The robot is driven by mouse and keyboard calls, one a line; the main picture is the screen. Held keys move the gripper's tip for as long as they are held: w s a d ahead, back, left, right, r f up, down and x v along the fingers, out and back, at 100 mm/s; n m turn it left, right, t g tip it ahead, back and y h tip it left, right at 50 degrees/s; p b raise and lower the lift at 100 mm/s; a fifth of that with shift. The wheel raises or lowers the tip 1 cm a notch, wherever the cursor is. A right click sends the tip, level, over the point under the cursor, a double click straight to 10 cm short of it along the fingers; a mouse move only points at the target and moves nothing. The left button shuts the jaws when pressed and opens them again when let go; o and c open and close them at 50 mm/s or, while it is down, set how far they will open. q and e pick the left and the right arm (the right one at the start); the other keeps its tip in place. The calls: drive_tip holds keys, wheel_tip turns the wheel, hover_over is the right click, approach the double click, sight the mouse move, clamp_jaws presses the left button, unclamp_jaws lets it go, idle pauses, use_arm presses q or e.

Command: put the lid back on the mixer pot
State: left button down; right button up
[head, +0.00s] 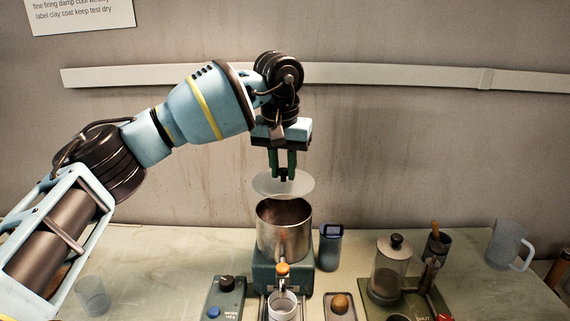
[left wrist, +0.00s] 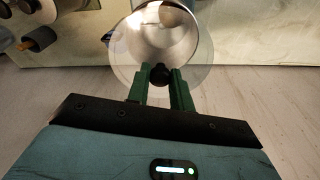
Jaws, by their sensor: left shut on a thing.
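The lid (head: 266,186) is a pale, see-through disc with a dark knob. My left gripper (head: 284,175) is shut on the knob and holds the lid roughly level above the pot. The mixer pot (head: 284,232) is a steel cylinder, open at the top, on a dark teal base. A gap shows between lid and pot rim in the head view. In the left wrist view the green fingers of my gripper (left wrist: 160,82) close on the black knob, and the pot (left wrist: 165,38) shows through the clear lid (left wrist: 203,78). My right gripper is not in view.
A small dark device with a screen (head: 331,246) stands right of the pot. A glass jar with a dark knob (head: 390,268) and a clear mug (head: 509,245) stand further right. A clear cup (head: 93,295) is at the left. A wall is close behind.

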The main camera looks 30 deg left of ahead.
sight(283, 181)
use_arm(q)
drive_tip(key=shift+w+f+b, duration=0.1)
drive_tip(key=shift+f+b, duration=0.2)
drive_tip(key=shift+f, duration=2.85)
drive_tip(key=shift+f, duration=0.15)
idle(0.6)
drive_tip(key=c, duration=0.7)
unclamp_jaws()
